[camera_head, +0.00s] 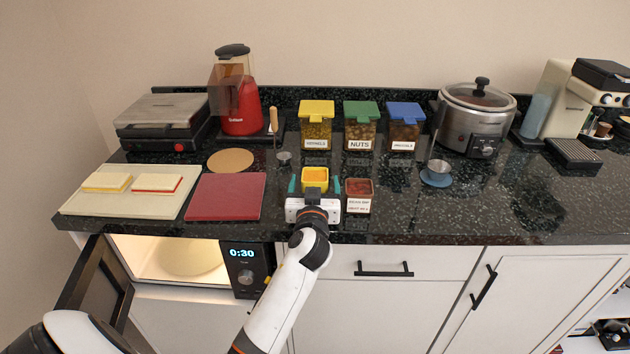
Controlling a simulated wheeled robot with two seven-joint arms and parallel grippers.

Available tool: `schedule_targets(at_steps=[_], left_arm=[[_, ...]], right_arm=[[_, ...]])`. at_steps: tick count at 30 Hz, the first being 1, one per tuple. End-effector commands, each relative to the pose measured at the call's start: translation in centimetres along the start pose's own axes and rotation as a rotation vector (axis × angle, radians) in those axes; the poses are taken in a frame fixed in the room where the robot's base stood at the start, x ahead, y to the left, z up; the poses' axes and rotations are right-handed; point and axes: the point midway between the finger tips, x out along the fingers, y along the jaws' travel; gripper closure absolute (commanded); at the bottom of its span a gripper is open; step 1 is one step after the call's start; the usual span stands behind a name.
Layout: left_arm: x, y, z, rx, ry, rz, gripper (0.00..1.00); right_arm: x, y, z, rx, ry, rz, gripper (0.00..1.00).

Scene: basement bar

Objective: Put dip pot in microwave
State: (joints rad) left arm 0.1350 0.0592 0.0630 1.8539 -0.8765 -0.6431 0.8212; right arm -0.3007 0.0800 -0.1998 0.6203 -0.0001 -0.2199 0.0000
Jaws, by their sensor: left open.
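My left gripper (314,186) is open, with its teal fingers on either side of a small pot of yellow dip (315,174) on the dark counter. The gripper body hides the pot's front, and I cannot tell whether the fingers touch it. A second small pot with dark red contents and a label reading bean dip (358,203) stands just right of the gripper. The microwave (247,279) is built in below the counter, at lower left. Its dark door (93,286) is swung open to the left, its lit inside shows a round plate (190,257), and its display reads 0:30. My right gripper is not in view.
A cream board (80,205) with bread slices and a red board (226,200) lie left of the gripper. Several lidded jars (361,137) stand behind. The front right of the counter (480,215) is clear.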

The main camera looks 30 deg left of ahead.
Motion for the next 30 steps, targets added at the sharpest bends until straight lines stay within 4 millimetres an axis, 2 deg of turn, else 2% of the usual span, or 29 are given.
schedule_targets(at_steps=[1,5,13,21,24,30], left_arm=[[0.8,0.0,0.2,0.003,0.000,0.000,0.18],[2.0,0.0,0.1,0.001,0.001,0.000,0.18],[2.2,0.0,-0.1,0.000,0.002,-0.001,0.20],[2.2,-0.1,-0.1,0.000,0.002,-0.001,0.64],[2.2,-0.1,0.0,0.000,0.000,-0.001,0.77],[2.2,-0.1,0.3,-0.001,-0.001,-0.001,0.77]], right_arm=[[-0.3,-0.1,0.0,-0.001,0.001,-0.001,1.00],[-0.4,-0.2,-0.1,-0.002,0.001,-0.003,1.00],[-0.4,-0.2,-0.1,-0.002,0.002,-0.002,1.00],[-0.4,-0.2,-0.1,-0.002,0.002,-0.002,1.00],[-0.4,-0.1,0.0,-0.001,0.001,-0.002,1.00],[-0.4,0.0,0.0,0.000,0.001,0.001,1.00]])
